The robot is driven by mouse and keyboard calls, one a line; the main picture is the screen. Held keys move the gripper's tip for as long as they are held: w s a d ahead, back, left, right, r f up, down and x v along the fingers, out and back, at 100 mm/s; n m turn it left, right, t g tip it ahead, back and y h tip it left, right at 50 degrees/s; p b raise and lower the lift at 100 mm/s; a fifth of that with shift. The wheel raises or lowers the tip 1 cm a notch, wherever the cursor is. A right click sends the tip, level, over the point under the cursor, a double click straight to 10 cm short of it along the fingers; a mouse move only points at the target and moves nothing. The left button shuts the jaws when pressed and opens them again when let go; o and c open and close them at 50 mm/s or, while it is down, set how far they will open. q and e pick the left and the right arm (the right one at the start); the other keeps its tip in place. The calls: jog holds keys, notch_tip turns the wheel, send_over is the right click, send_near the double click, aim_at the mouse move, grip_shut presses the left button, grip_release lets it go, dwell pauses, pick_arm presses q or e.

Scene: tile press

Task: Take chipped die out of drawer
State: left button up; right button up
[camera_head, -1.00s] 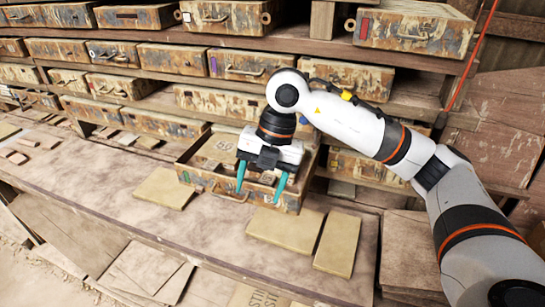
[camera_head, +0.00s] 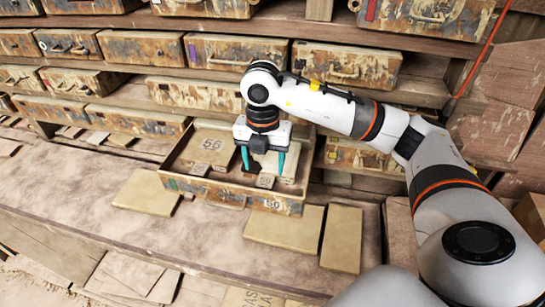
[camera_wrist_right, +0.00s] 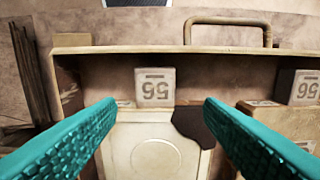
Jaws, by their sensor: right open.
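A worn, paint-flaked drawer (camera_head: 235,197) is pulled out from the shelf; its rim and handle also show in the right wrist view (camera_wrist_right: 228,35). Inside lie a large plate marked 56 (camera_head: 210,145), a small block marked 56 (camera_wrist_right: 155,88), another small block (camera_wrist_right: 298,88) and a pale plate with a faint circle (camera_wrist_right: 155,150). A dark brown patch (camera_wrist_right: 193,124) borders that plate's corner; I cannot tell whether this is a chip. My right gripper (camera_head: 262,170) is open over the drawer, its teal fingers pointing down, apart and empty. My left gripper is out of view.
Flat tan slabs lie on the bench in front of the drawer, one at left (camera_head: 148,192), two at right (camera_head: 285,226) (camera_head: 341,238). Rows of closed drawers (camera_head: 235,50) stand behind. The dusty bench (camera_head: 75,190) is mostly clear at left.

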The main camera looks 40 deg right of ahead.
aim_at(266, 178)
jog(key=f+p, duration=0.2)
jog(key=f, duration=0.1)
jog(key=shift+s+f, duration=0.2)
jog(key=shift+s, duration=0.2)
jog(key=shift+f, duration=0.4)
jog(key=shift+w+f, duration=0.1)
jog(key=shift+f, duration=0.15)
jog(key=c, duration=1.1)
grip_shut()
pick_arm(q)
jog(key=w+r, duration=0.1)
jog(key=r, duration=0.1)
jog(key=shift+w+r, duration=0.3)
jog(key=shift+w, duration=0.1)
pick_arm(e)
jog(key=shift+r, duration=0.1)
